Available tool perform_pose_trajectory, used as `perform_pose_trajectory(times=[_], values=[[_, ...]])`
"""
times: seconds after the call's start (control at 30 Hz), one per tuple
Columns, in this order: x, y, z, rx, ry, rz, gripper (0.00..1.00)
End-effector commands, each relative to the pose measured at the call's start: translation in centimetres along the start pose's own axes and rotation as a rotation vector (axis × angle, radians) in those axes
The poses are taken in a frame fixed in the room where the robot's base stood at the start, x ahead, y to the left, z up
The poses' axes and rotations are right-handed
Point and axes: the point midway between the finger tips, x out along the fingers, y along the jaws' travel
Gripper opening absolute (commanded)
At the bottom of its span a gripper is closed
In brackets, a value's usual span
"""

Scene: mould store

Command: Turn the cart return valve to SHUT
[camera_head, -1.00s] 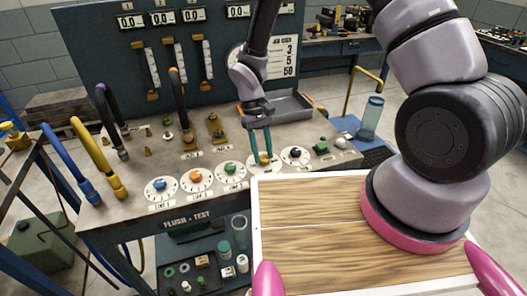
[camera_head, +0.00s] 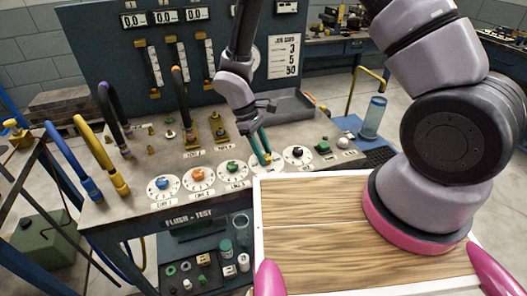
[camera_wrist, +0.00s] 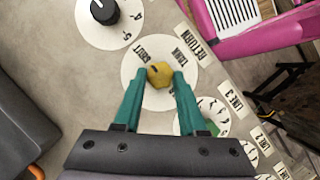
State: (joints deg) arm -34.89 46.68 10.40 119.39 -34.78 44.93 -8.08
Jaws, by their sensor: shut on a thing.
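The return valve's yellow knob (camera_wrist: 159,75) sits on a round white dial plate (camera_wrist: 150,100) in the wrist view. The plate's visible words include SHUT and TANK, and a RETURN label (camera_wrist: 197,36) lies beside it. A dark mark on the knob points roughly toward SHUT. My gripper (camera_wrist: 159,77) has its teal fingers on either side of the knob and is shut on it. In the head view my gripper (camera_head: 265,158) reaches down to the bench dial, its fingers tilted, and mostly hides the knob.
Blue (camera_head: 162,183), orange (camera_head: 198,174) and green (camera_head: 232,167) line dials stand to the left; a black dial knob (camera_head: 298,152) is to the right. Hoses (camera_head: 112,165) rise at the bench's left. A wooden-topped surface (camera_head: 330,215) lies close in front.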

Motion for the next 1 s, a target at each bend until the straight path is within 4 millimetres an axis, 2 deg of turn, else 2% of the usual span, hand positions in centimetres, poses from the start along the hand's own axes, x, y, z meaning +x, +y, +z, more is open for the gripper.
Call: perform_pose_trajectory(times=[0.47, 0.5, 0.57, 0.6, 0.87, 1.0], values=[[-0.03, 0.01, -0.05, -0.015, 0.002, 0.007, 0.0], [-0.03, 0.01, -0.05, -0.015, 0.002, 0.006, 0.45], [-0.03, 0.01, -0.05, -0.015, 0.002, 0.006, 0.67], [-0.02, 0.0, -0.04, -0.015, 0.002, 0.006, 0.71], [-0.03, -0.01, -0.02, -0.014, 0.001, 0.006, 0.71], [-0.9, 0.03, -0.07, -0.012, 0.003, 0.007, 0.71]])
